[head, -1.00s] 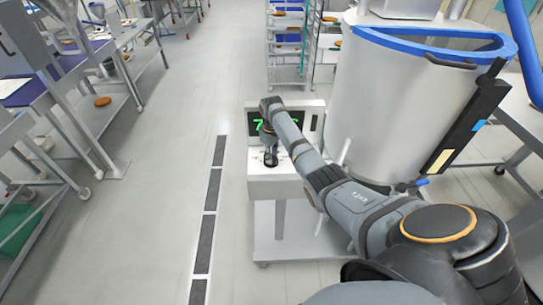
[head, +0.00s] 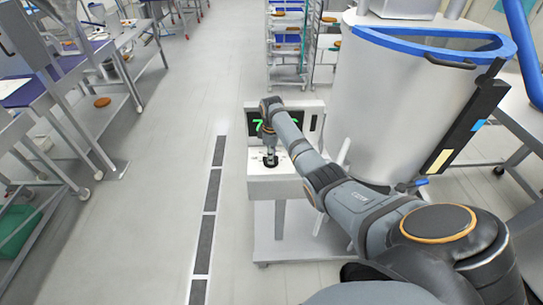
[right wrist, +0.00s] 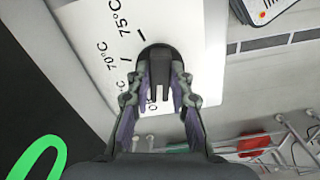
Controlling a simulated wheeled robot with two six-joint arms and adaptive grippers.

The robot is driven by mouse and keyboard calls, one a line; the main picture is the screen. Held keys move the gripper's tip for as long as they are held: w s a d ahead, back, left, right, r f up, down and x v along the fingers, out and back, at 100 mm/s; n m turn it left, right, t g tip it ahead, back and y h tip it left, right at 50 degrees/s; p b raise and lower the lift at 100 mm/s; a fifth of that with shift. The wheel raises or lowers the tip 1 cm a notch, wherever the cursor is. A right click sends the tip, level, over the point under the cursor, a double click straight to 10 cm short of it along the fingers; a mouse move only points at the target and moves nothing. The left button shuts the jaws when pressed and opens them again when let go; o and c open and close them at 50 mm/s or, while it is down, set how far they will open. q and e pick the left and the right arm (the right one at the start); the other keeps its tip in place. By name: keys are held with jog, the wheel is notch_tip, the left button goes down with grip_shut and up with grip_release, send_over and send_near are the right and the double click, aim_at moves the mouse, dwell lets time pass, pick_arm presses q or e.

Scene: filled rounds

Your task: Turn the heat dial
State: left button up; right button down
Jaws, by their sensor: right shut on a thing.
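The heat dial (right wrist: 158,55) is a dark knob on a white panel printed with 70°C and 75°C marks in the right wrist view. My right gripper (right wrist: 160,76) is shut on it, with one finger on each side. In the head view the right gripper (head: 270,155) points down onto the white control box (head: 280,187) and largely hides the dial. A green display (head: 256,126) behind it starts with a 7; my arm covers the rest. My left gripper is not in view.
A large white vat (head: 395,105) with a blue rim (head: 430,42) stands right of the control box, close to my arm. Metal racks (head: 288,50) stand behind. Work tables (head: 70,65) line the left. The floor between is clear.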

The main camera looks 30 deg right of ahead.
jog(key=shift+w+d+r, duration=0.1)
jog(key=shift+w+r, duration=0.05)
jog(key=shift+r, duration=0.1)
jog(key=c, duration=1.5)
grip_release()
jog(key=o, duration=0.3)
jog(key=shift+f, duration=0.1)
jog(key=shift+r, duration=0.4)
notch_tip(320, 180, up, 11)
jog(key=shift+r, duration=0.1)
